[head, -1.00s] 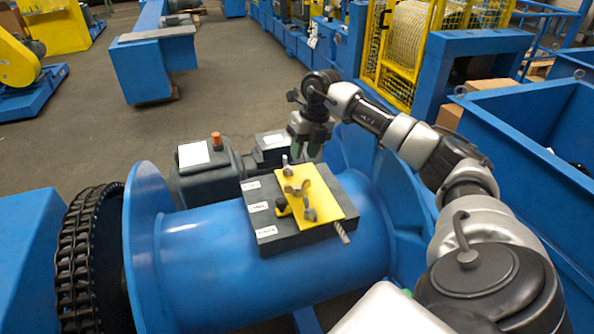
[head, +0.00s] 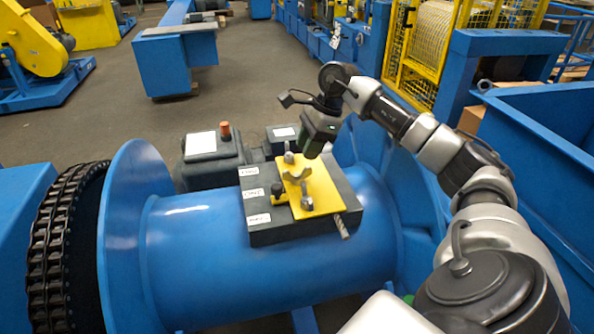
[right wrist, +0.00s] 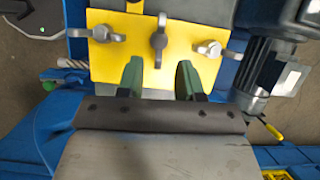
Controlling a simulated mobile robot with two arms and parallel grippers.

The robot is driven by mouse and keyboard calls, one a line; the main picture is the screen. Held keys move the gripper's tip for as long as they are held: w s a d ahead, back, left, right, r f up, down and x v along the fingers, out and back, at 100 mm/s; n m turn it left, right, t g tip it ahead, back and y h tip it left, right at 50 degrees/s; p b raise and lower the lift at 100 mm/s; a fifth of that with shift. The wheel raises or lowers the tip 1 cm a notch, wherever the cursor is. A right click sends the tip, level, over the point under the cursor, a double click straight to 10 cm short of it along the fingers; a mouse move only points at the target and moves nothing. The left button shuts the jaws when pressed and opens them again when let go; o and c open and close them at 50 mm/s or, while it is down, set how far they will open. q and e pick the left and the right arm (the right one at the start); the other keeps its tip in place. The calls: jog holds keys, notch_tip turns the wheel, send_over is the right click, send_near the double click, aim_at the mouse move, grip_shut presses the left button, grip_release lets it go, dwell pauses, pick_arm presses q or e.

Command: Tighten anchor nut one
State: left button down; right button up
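A yellow plate (head: 322,186) lies on a dark grey block (head: 262,235) on top of the blue drum. Three grey wing nuts stand on it: a far one (head: 289,157), a middle one (head: 297,174) and a near one (head: 306,203). White labels (head: 253,195) line the block's left side; their text is too small to read. My right gripper (head: 314,150) is above the plate's far end. In the right wrist view its green fingers (right wrist: 158,82) are apart with nothing between them, with the middle wing nut (right wrist: 159,42) ahead of the gap. My left gripper is out of view.
A black-and-yellow knob (head: 279,192) stands beside the plate's left edge. A twisted metal rod (head: 342,227) sticks out at its near right. A dark motor housing (head: 212,160) is behind the block. A heavy chain (head: 62,250) wraps the drum's left end.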

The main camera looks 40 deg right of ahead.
aim_at(298, 169)
jog(key=x, duration=0.7)
jog(key=shift+f, duration=0.1)
jog(key=c, duration=0.6)
jog(key=shift+m, duration=0.4)
jog(key=o, duration=0.6)
